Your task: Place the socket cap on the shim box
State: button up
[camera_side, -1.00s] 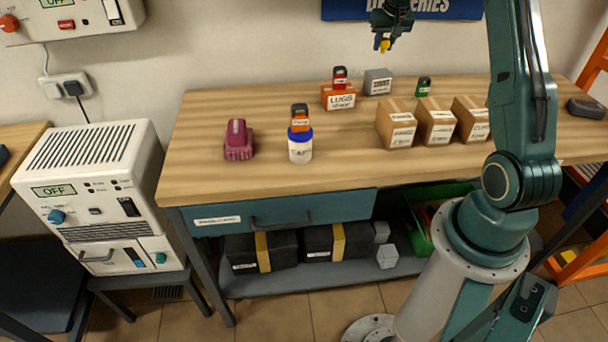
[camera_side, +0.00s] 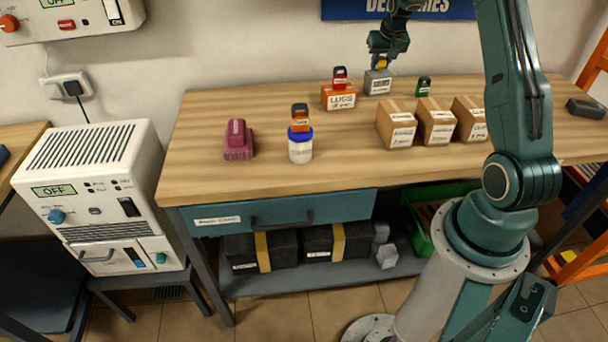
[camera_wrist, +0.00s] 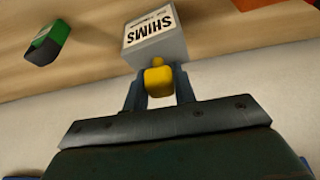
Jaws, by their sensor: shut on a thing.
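The yellow socket cap (camera_side: 381,64) is between the fingers of my gripper (camera_side: 381,60), low over the back of the table. The cap also shows in the wrist view (camera_wrist: 158,83), with a finger on each side. The shim box is a small grey box (camera_side: 378,86) at the back of the table; its "SHIMS" label faces the wrist camera (camera_wrist: 153,47). In the side view the cap is at the box's top face; I cannot tell whether it touches. The fingers hide part of the cap.
An orange LUGS box (camera_side: 339,102) with a red padlock-like item (camera_side: 340,79) on it stands left of the shim box. A green item (camera_side: 423,87) stands to its right. Cardboard boxes (camera_side: 436,123) stand in front to the right.

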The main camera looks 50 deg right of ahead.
jog(key=shift+f, duration=0.15)
jog(key=o, duration=0.9)
jog(key=shift+o, duration=0.2)
jog(key=v, duration=1.2)
jog(key=shift+r, duration=0.2)
